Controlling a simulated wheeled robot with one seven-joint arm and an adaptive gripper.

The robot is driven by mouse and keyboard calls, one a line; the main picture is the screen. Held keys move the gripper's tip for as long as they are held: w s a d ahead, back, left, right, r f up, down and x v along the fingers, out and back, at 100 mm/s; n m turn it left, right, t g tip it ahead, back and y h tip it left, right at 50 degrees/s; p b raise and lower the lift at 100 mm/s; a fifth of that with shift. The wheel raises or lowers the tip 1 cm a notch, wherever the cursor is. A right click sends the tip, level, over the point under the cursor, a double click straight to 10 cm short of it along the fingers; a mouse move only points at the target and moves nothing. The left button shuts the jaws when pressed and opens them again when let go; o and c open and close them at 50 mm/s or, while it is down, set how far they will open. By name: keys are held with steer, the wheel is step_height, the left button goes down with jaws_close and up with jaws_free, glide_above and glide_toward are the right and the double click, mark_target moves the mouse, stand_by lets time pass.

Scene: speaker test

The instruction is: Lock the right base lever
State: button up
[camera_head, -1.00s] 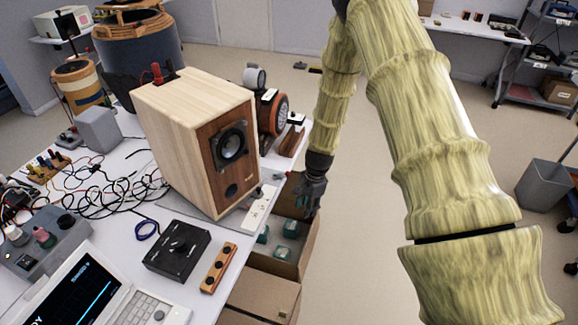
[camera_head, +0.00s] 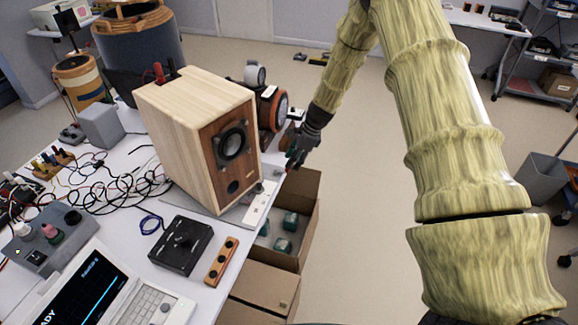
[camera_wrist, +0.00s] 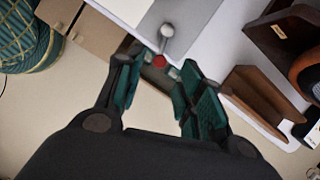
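The wooden speaker (camera_head: 178,130) stands on a grey base plate (camera_head: 236,214) at the right edge of the table. In the wrist view, a lever with a pale ball knob (camera_wrist: 167,31) and a red part (camera_wrist: 160,62) below it sits at the plate's edge. My gripper (camera_wrist: 155,68) is open, its two green-padded fingers on either side of the red part, with a gap between them. I cannot tell whether either finger touches the lever. In the head view my gripper (camera_head: 294,161) is just right of the speaker, and the lever is not clear there.
An open cardboard box (camera_head: 306,222) with green items stands below the table's right edge. A black box (camera_head: 181,245) and a laptop (camera_head: 90,290) are on the near table. Open floor lies to the right.

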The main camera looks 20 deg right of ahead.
steer(key=shift+p+x, duration=0.45)
steer(key=shift+x, duration=1.95)
jaws_close()
